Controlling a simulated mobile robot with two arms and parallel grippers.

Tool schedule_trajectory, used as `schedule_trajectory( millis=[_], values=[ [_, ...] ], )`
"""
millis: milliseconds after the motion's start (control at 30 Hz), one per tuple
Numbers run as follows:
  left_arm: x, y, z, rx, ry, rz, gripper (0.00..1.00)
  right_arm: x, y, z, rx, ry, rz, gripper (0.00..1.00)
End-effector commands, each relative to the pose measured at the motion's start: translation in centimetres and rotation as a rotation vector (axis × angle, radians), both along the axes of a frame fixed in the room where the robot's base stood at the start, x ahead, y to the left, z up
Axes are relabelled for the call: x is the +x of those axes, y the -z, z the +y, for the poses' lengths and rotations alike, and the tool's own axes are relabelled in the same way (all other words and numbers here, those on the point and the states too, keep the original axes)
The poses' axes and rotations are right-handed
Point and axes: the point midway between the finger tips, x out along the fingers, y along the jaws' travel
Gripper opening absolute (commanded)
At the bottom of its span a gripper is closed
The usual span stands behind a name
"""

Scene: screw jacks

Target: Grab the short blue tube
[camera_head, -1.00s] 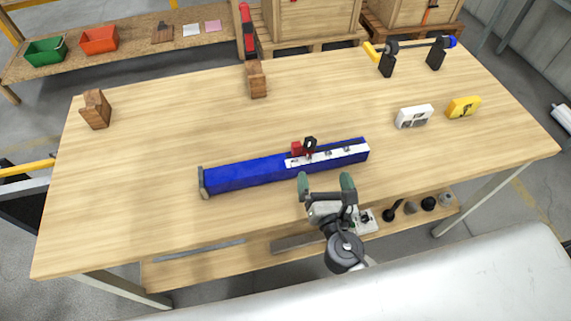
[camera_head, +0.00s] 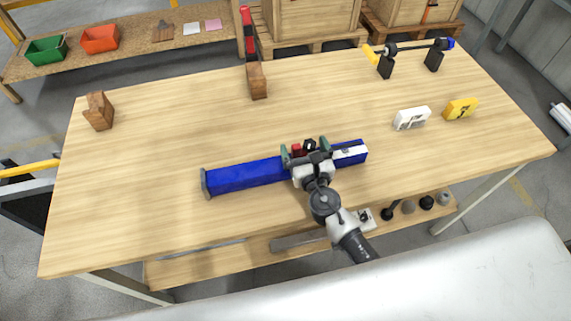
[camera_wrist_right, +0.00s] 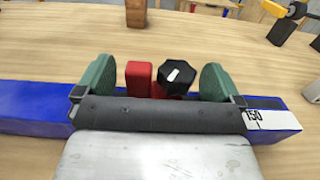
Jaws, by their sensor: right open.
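A blue square tube (camera_head: 245,174) lies across the middle of the wooden table. It carries a white scale strip, a small red block (camera_wrist_right: 139,79) and a black knob (camera_wrist_right: 176,76) with a white mark. My right gripper (camera_head: 305,147) is over the right half of the tube. Its green fingers are open, with the red block and the knob between them in the right wrist view. I cannot tell whether the fingers touch anything. The gripper hides part of the tube and strip. My left gripper is not in view.
A wooden block (camera_head: 98,111) stands at the left, and another (camera_head: 257,80) with a red-handled tool at the back. A rod on black stands (camera_head: 385,66) is at the back right. White (camera_head: 411,118) and yellow (camera_head: 461,109) boxes lie at the right.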

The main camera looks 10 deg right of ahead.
Motion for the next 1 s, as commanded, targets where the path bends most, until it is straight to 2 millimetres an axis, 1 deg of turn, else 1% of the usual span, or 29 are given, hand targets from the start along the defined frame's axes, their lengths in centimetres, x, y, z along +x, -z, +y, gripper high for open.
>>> schedule_trajectory(
  millis=[233,267,400,867,900,933,1000],
  values=[
    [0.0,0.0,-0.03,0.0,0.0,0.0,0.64,0.22,0.04,0.02,0.001,0.0,0.001,0.97],
    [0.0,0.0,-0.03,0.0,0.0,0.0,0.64,0.22,0.04,0.02,0.001,0.0,0.001,0.94],
    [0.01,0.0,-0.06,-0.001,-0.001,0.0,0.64,0.21,0.04,0.01,0.001,0.001,0.001,0.72],
    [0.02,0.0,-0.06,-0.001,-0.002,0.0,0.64,0.19,0.04,0.01,0.0,0.0,0.001,0.02],
    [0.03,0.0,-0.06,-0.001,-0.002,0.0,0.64,0.19,0.04,0.02,0.0,0.0,0.001,0.0],
    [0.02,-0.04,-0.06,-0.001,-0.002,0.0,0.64,0.33,-0.4,0.03,0.005,0.001,-0.008,0.0],
    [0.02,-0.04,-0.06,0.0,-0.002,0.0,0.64,0.33,-0.4,0.03,0.005,0.001,-0.008,0.0]
  ],
)
